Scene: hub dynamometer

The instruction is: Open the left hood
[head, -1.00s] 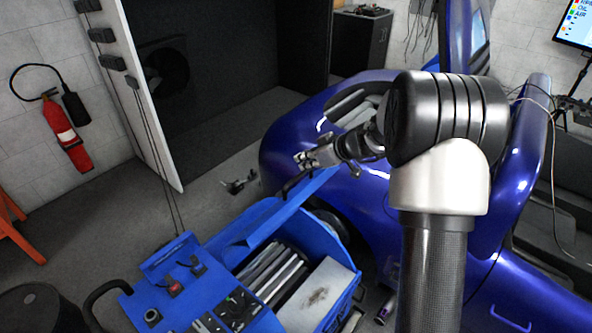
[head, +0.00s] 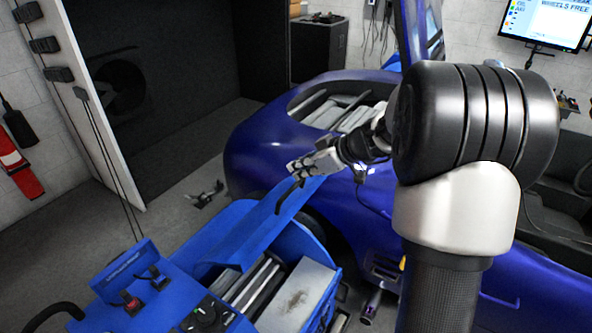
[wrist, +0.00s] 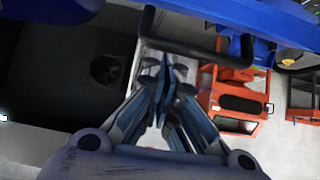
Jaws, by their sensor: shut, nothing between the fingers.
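The blue hood (head: 262,228) of the blue dynamometer unit stands raised and tilted, with the bay beneath it uncovered. Its black bar handle (head: 284,194) is on its upper face. The handle also crosses the top of the wrist view (wrist: 190,47). My gripper (head: 297,174) is just above the upper end of the handle, with its fingers pointing left. In the wrist view my fingers (wrist: 166,72) are shut and empty, close to the handle; I cannot tell whether they touch it.
A control panel (head: 135,285) with knobs is at the lower left of the unit. A blue car (head: 260,135) stands right behind the hood. A dark tool (head: 205,194) lies on the floor to the left. Orange frames (wrist: 237,100) show in the wrist view.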

